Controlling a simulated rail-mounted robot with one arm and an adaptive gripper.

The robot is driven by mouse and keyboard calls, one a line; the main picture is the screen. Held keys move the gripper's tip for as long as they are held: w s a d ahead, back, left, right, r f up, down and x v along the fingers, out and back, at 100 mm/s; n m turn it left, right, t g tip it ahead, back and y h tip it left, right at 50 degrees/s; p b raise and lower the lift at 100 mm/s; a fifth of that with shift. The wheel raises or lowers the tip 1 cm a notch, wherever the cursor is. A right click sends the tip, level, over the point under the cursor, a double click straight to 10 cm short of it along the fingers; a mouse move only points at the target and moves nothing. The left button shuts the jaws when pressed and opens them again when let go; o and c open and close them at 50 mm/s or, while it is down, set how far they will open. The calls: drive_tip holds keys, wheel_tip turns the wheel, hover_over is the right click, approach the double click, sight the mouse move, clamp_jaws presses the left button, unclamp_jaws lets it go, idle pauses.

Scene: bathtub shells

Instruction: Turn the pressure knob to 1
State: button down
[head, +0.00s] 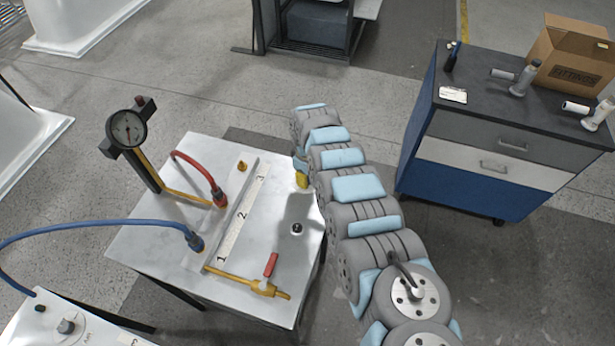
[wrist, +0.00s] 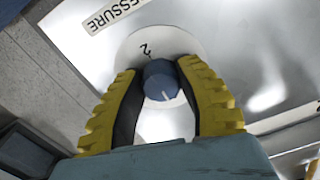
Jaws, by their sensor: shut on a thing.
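In the wrist view, the pressure knob (wrist: 162,80) is a small blue-grey round knob on a pale round dial (wrist: 165,40). My gripper (wrist: 160,88) has its two yellow ribbed fingers on either side of the knob, shut on it. A "2" is printed on the dial just above the knob, and a "PRESSURE" label (wrist: 112,14) is on the panel beyond. A faint light mark shows on the knob; its exact setting cannot be told. In the head view, a yellow part of my gripper (head: 301,180) shows beside my arm, which hides the knob.
The metal bench (head: 150,245) carries a gauge (head: 128,129), a red hose (head: 197,167), a blue hose (head: 110,222), a numbered strip (head: 242,215), a red-handled valve (head: 269,270) and a black button (head: 297,228). A blue drawer cabinet (head: 490,150) with a cardboard box (head: 570,55) stands to the right.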

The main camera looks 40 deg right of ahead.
drive_tip(key=shift+p, duration=0.3)
drive_tip(key=m+p, duration=0.2)
drive_tip(key=shift+a+r+m, duration=0.1)
drive_tip(key=shift+a+m, duration=0.05)
drive_tip(key=shift+m, duration=0.25)
drive_tip(key=m+p, duration=0.1)
drive_tip(key=m, duration=0.3)
drive_tip(key=shift+m+p, duration=0.3)
drive_tip(key=m, duration=0.5)
drive_tip(key=shift+w+b, duration=0.1)
drive_tip(key=shift+b, duration=0.3)
drive_tip(key=m+b, duration=0.2)
drive_tip(key=m, duration=0.3)
drive_tip(key=shift+m, duration=0.3)
drive_tip(key=c, duration=0.7)
unclamp_jaws()
drive_tip(key=shift+a+f, duration=0.15)
drive_tip(key=shift+f, duration=0.05)
drive_tip(key=shift+o, duration=0.2)
